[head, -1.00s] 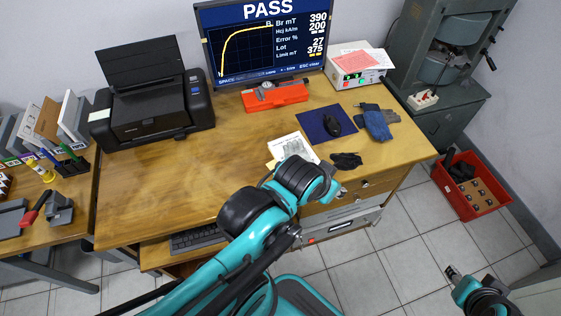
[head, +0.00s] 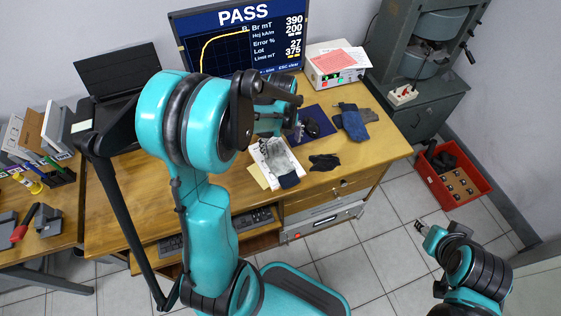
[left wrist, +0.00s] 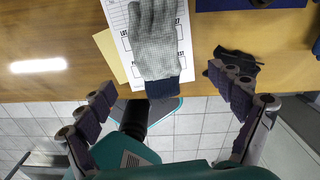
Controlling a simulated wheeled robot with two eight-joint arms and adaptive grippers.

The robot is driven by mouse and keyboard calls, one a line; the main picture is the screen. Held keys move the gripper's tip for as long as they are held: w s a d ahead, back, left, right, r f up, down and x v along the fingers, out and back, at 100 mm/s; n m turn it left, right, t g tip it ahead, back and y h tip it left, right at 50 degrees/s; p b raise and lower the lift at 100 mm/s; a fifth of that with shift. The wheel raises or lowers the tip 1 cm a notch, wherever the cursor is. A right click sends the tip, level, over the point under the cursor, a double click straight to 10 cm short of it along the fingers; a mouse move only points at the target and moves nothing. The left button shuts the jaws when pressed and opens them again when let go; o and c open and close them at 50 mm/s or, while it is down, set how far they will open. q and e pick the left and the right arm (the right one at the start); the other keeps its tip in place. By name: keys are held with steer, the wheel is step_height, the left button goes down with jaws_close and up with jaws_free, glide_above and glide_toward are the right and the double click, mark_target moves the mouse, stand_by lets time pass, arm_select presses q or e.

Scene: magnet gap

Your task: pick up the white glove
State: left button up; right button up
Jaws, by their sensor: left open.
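The white glove (head: 277,158), pale grey-white with a dark blue cuff, lies on printed paper near the desk's front edge. In the left wrist view the glove (left wrist: 155,45) lies with its cuff toward the desk edge and its fingers pointing away. My left gripper (left wrist: 166,82) is open and empty, its fingers spread to either side of the glove's cuff in that view, apart from it. In the head view the left gripper (head: 298,130) is partly hidden by its own arm. My right gripper (head: 420,228) is over the floor at the right, too small to tell its jaws.
A black glove (head: 325,162) lies right of the white one. A blue glove (head: 352,122) lies farther back beside a dark blue mat (head: 318,113) with a mouse. A monitor (head: 240,42) stands behind. A red crate (head: 455,178) is on the floor at right.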

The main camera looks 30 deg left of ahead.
mark_target(280, 162)
arm_select(q)
step_height(280, 162, down, 3)
steer(key=shift+f+m+b, duration=0.1)
steer(key=shift+m+b, duration=0.2)
steer(key=shift+b, duration=0.35)
steer(key=f+b, duration=0.2)
steer(key=f, duration=0.1)
steer(key=f+b, duration=0.1)
steer(key=f, duration=0.1)
steer(key=shift+s+f, duration=0.1)
steer(key=shift+s, duration=0.3)
steer(key=shift+c, duration=0.4)
steer(key=c, duration=1.2)
